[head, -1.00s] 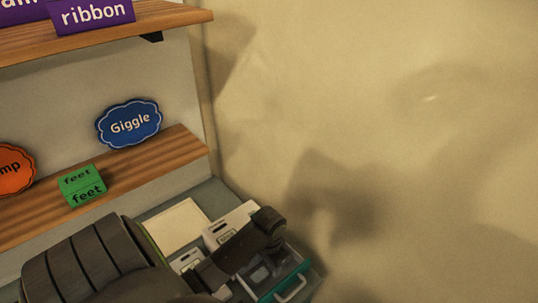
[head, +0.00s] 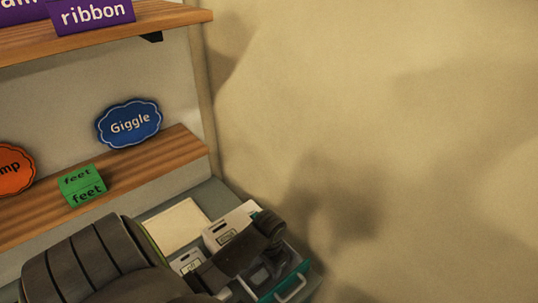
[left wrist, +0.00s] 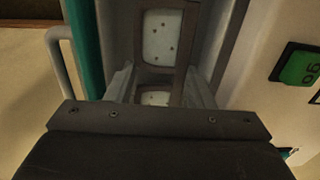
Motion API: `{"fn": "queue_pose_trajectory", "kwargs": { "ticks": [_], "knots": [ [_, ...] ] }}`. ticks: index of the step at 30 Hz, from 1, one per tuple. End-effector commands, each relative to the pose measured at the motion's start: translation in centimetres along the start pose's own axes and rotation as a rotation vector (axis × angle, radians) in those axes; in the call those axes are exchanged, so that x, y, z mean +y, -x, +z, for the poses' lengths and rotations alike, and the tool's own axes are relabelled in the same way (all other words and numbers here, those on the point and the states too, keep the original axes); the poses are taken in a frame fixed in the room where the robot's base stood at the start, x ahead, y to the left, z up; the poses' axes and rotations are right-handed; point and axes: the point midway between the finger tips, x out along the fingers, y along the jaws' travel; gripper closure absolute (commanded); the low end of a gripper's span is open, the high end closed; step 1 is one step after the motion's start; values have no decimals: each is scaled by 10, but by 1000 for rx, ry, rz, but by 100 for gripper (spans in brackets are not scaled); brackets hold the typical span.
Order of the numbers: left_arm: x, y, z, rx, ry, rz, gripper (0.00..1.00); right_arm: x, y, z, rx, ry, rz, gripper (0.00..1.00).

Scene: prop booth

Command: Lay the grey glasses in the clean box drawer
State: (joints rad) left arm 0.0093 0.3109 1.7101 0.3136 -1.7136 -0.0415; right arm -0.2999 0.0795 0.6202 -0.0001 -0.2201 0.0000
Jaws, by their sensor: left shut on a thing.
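A drawer with a teal front (head: 293,279) and a pale handle (head: 292,289) stands pulled out at the lower middle of the head view. Its teal front (left wrist: 86,45) and handle (left wrist: 60,65) also show at the left of the left wrist view. My left gripper (head: 262,274) is low over the drawer, partly hidden by my own arm. In the left wrist view my left gripper (left wrist: 160,88) is shut on the glasses, a grey-brown frame (left wrist: 160,71) with a pale dotted surface showing in its openings. Whether the glasses touch the drawer bottom cannot be told. My right gripper is out of view.
White boxes with small labels (head: 228,227) stand behind the drawer, beside a cream panel (head: 177,227). A wooden shelf (head: 130,181) at left holds a green "feet" block (head: 83,188) and a blue "Giggle" sign (head: 130,124). A bare wall (head: 400,120) fills the right.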

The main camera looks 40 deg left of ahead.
Motion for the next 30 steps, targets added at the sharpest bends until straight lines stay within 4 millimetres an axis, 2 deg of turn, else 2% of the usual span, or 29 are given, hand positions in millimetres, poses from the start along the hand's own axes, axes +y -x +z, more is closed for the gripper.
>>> {"fn": "queue_pose_trajectory", "kwargs": {
  "ticks": [30],
  "knots": [
    [0,-7,0,0,0,0,74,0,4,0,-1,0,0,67]
  ]
}}
